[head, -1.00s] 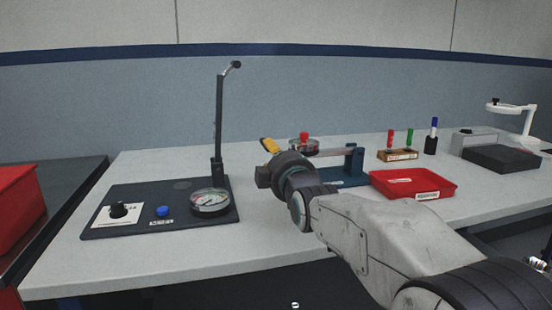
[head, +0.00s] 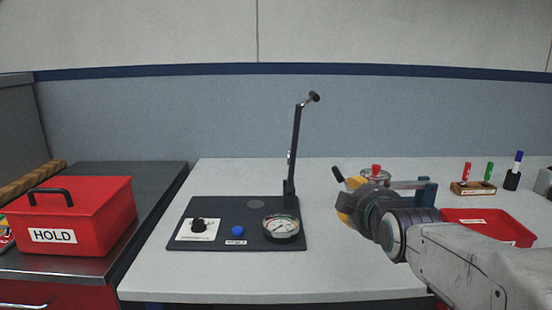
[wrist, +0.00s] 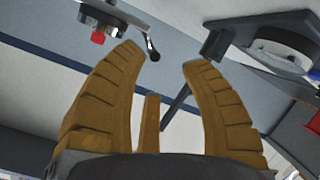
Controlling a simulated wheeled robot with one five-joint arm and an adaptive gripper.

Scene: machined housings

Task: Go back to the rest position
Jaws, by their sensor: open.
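My gripper (head: 345,200) reaches over the white bench from the right in the head view, with its yellow fingers partly hidden behind its dark wrist.
A red HOLD box (head: 75,212) stands on a dark cabinet at the left. A red tray (head: 490,225) lies at the right, partly behind my arm. The bench front is clear.

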